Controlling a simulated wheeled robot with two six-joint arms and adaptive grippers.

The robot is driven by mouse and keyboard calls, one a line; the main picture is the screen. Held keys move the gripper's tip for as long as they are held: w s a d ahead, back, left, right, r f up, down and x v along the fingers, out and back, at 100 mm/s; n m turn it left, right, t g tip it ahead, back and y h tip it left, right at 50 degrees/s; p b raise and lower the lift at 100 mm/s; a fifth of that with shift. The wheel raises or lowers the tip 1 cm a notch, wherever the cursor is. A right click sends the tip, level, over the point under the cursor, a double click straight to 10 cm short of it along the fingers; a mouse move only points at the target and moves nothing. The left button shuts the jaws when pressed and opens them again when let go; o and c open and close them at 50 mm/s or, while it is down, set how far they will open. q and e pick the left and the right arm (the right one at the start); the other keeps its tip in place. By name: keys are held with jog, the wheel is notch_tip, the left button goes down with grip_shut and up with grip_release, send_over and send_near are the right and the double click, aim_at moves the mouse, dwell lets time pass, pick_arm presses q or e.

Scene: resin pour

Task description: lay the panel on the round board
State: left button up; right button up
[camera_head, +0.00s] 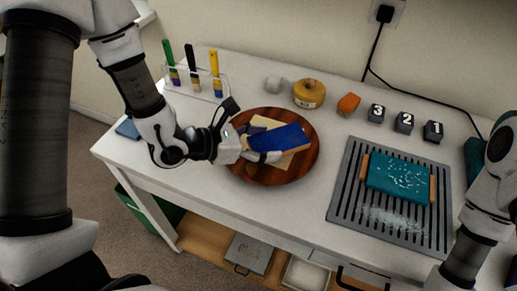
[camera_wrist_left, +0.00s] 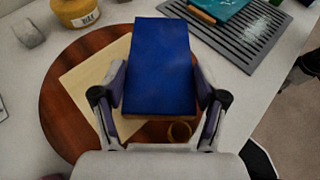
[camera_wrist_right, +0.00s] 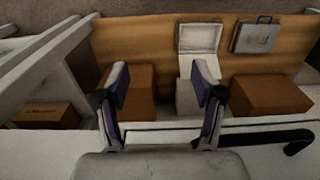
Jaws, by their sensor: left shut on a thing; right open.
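A blue panel (camera_head: 278,138) with a wooden edge is in my left gripper (camera_head: 258,147), over the round wooden board (camera_head: 304,161). In the left wrist view, the fingers press on both long sides of the blue panel (camera_wrist_left: 160,62). A pale square sheet (camera_wrist_left: 80,85) lies on the round board, partly under the panel. I cannot tell whether the panel touches it. A small brown ring shape (camera_wrist_left: 179,131) shows on the board by the panel's near end. My right gripper (camera_wrist_right: 160,85) is open and empty in the right wrist view, near the table's front edge.
A teal panel (camera_head: 398,174) with wooden bars beside it sits on a grey slatted rack (camera_head: 340,205) at right. Behind the board stand a yellow wax tin (camera_head: 309,94), an orange block (camera_head: 348,104) and numbered dark blocks (camera_head: 404,121).

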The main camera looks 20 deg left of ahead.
pick_arm(q)
jog(key=shift+w+a+r+p, duration=0.3)
jog(key=shift+w+a+p, duration=0.25)
jog(key=shift+p, duration=0.45)
jog(key=w, duration=0.1)
jog(key=w+a, duration=0.1)
jog(key=w+p, duration=0.1)
jog(key=shift+a+f, duration=0.4)
jog(key=f, duration=0.3)
jog(key=shift+w+a+f+p, duration=0.1)
jog(key=shift+w+a+p, duration=0.1)
jog(key=shift+p, duration=0.2)
jog(key=shift+d+f, duration=0.1)
jog(key=shift+f, duration=0.2)
jog(key=shift+w, duration=0.1)
pick_arm(e)
notch_tip(320, 180, up, 2)
jog(key=shift+r, duration=0.1)
pick_arm(q)
jog(key=shift+f, duration=0.15)
jog(key=o, duration=1.2)
